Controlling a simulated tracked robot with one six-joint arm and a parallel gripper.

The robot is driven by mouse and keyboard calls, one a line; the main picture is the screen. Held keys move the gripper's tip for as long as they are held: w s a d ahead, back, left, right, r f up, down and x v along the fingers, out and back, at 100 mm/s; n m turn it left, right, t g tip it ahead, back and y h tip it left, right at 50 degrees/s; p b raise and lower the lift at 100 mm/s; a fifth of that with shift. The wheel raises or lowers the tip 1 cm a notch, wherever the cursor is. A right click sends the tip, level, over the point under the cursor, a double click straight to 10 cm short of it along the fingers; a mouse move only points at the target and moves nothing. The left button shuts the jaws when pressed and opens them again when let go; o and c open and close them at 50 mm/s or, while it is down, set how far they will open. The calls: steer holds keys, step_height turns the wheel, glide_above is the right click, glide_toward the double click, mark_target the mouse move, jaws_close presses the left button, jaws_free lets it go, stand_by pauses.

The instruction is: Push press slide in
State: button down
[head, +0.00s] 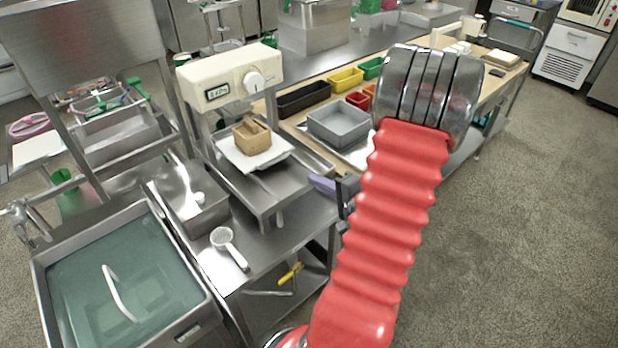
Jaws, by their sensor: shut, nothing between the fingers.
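The press, with a cream head (228,75) carrying a dial and a small display, stands on the steel bench left of my arm. Beneath its head, the metal slide (262,195) sticks out toward the front right. A white sheet (235,160) lies on it with a brown block (251,137) on top. My gripper (322,185) shows only in part, as purple and dark pieces emerging left from behind my red arm. It is shut and empty, close to the slide's right end; whether it touches cannot be told. My arm hides the rest of the gripper.
A grey bin (340,125) and small coloured trays stand on the bench behind. Open floor (510,230) lies to the right.

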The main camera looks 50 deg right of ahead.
mark_target(277, 161)
steer(key=shift+s, duration=0.25)
steer(key=m, duration=1.8)
steer(key=shift+w+a+r, duration=0.15)
steer(key=shift+w+a, duration=0.2)
steer(key=shift+w, duration=0.05)
steer(key=shift+w, duration=0.15)
steer(key=x, duration=1.3)
steer(key=shift+w, duration=0.3)
